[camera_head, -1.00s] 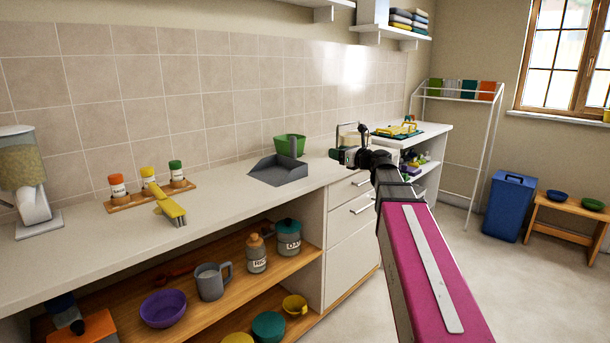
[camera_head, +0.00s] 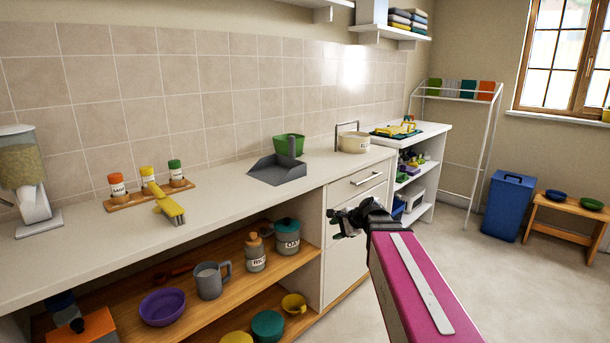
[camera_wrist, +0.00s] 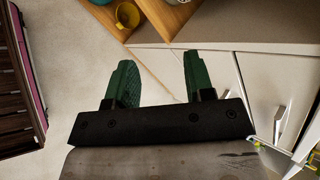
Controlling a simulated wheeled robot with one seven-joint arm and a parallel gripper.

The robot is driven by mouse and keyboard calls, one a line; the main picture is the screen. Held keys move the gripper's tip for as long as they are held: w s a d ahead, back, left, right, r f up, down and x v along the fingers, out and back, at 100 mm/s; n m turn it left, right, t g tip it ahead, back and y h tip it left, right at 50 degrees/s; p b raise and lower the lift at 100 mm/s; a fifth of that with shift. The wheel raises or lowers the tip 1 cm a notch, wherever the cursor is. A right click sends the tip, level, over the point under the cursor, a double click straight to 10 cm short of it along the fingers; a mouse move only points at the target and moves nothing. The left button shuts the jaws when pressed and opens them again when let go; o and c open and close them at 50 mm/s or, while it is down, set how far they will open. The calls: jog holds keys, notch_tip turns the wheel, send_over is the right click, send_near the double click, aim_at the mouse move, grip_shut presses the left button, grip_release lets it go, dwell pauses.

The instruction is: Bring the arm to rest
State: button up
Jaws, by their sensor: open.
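My gripper (camera_head: 338,222) is in front of the white drawer unit, below the counter's edge, at the end of my magenta arm. In the wrist view my gripper (camera_wrist: 157,80) shows two green fingers spread apart with nothing between them. Pale floor and the drawer fronts (camera_wrist: 205,72) show beyond the fingers. The gap between my gripper and the drawer fronts cannot be told exactly.
A wooden shelf (camera_head: 235,285) with crockery lies below. Floor at right is clear up to a blue bin (camera_head: 509,207).

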jog(key=s+d+f+n+g+h, duration=0.2)
jog(key=s+d+f+n+h, duration=0.1)
jog(key=s+f+n, duration=0.3)
jog(key=s+d+f+n+g+h, duration=0.3)
jog(key=s+f+n, duration=0.3)
jog(key=s+f, duration=0.4)
jog(key=shift+d+f+n+g+h, duration=0.3)
jog(key=shift+d+f+n+h, duration=0.1)
jog(key=shift+f+h, duration=0.15)
jog(key=shift+s, duration=0.1)
